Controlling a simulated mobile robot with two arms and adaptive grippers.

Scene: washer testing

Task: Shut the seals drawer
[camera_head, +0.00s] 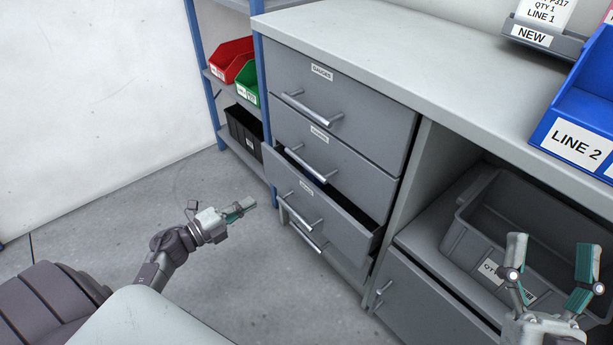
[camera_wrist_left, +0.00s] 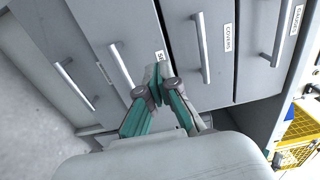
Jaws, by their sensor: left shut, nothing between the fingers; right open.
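The seals drawer (camera_head: 336,216) is the third one down in the grey cabinet and stands partly pulled out, with a dark gap above its front. Its label is too small to read in the head view. In the left wrist view the seals drawer (camera_wrist_left: 138,45) has its label partly hidden behind my fingers, and its bar handle is just left of them. My left gripper (camera_head: 247,206) is shut and empty, left of the drawer front and pointing toward it. In the head view it looks apart from the handle. My right gripper (camera_head: 548,268) is open and empty at the lower right.
The gauges drawer (camera_head: 350,95) and the covers drawer (camera_head: 345,165) above are shut. A bottom drawer (camera_head: 322,248) sits below. A grey bin (camera_head: 465,238) lies in the open bay behind my right gripper. Shelves with red and green bins stand left; floor there is clear.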

